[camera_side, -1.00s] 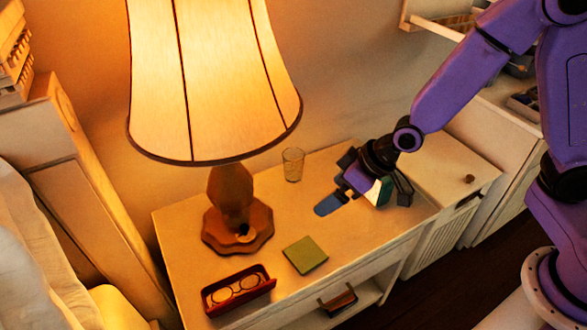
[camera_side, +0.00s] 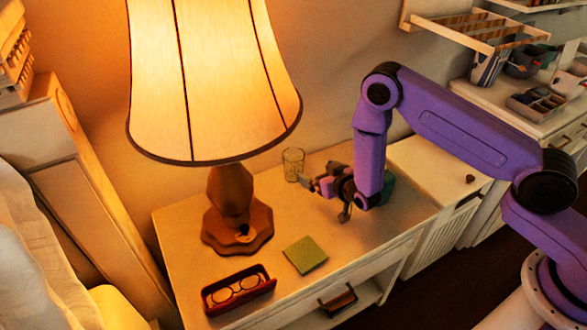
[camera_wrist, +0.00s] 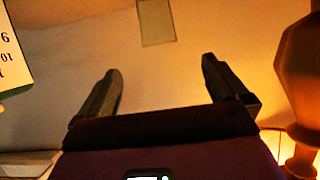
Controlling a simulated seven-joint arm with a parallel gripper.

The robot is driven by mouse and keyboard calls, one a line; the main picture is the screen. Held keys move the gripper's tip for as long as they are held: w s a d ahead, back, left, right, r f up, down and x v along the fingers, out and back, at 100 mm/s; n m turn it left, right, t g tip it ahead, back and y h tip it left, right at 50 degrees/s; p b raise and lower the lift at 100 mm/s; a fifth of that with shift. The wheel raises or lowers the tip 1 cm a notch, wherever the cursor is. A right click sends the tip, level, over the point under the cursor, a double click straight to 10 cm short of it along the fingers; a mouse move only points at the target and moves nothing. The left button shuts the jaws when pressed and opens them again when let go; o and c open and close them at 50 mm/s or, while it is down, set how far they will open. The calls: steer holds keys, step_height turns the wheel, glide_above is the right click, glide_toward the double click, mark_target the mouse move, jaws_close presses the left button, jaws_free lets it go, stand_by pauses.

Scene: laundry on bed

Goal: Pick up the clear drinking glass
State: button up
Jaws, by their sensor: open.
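The clear drinking glass (camera_side: 293,164) stands upright at the back of the wooden nightstand, right of the lamp. It looks empty. My gripper (camera_side: 326,199) is low over the nightstand, just right of the glass and a little nearer the front. In the wrist view my gripper (camera_wrist: 162,65) has its two dark fingers spread wide with nothing between them.
A lamp with a wooden base (camera_side: 237,220) stands left of the glass; its base also shows at right in the wrist view (camera_wrist: 302,70). A green pad (camera_side: 305,255) and a red case with glasses (camera_side: 238,290) lie toward the front. A printed sheet (camera_wrist: 12,55) shows at left.

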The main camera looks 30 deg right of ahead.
mark_target(300, 163)
steer(key=x, duration=1.1)
steer(key=shift+w+d+f, duration=0.25)
steer(key=shift+w+f, duration=0.65)
steer(key=shift+w, duration=0.3)
steer(key=shift+x, duration=1.15)
steer(key=c, duration=1.2)
